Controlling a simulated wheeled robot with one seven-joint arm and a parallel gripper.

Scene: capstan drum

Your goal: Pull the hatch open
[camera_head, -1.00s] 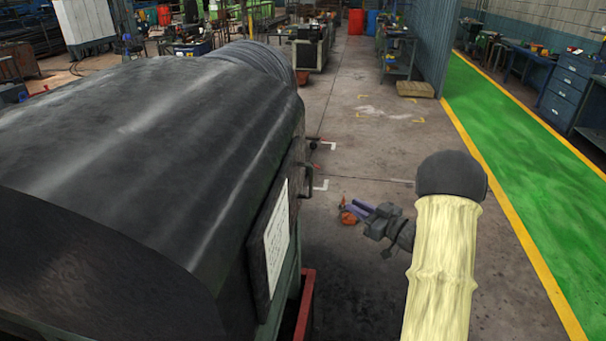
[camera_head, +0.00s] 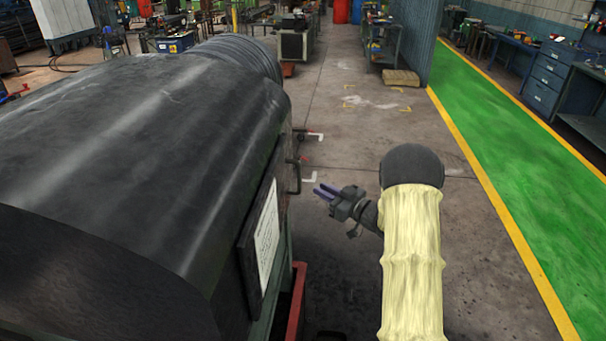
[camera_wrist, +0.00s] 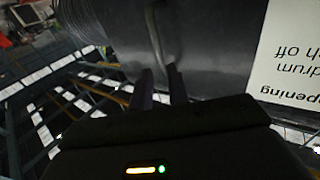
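The large dark drum (camera_head: 150,130) fills the left of the head view. A dark bar handle (camera_head: 296,178) stands out from its right side, seen nearly edge-on. The handle also shows at the top middle of the wrist view (camera_wrist: 157,32), against a dark metal face (camera_wrist: 205,45); the hatch's outline is hard to make out. My gripper (camera_head: 322,190) is just right of the handle in the head view, pointing towards it. In the wrist view its two fingers (camera_wrist: 160,88) are apart with nothing between them. The handle lies ahead of the fingertips, with no clear contact.
A white placard (camera_head: 266,238) is on the drum's near side; its text appears upside down in the wrist view (camera_wrist: 292,60). A red frame part (camera_head: 297,300) sits below the drum. Grey floor (camera_head: 365,140) is open to the right, beside a green walkway (camera_head: 520,170).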

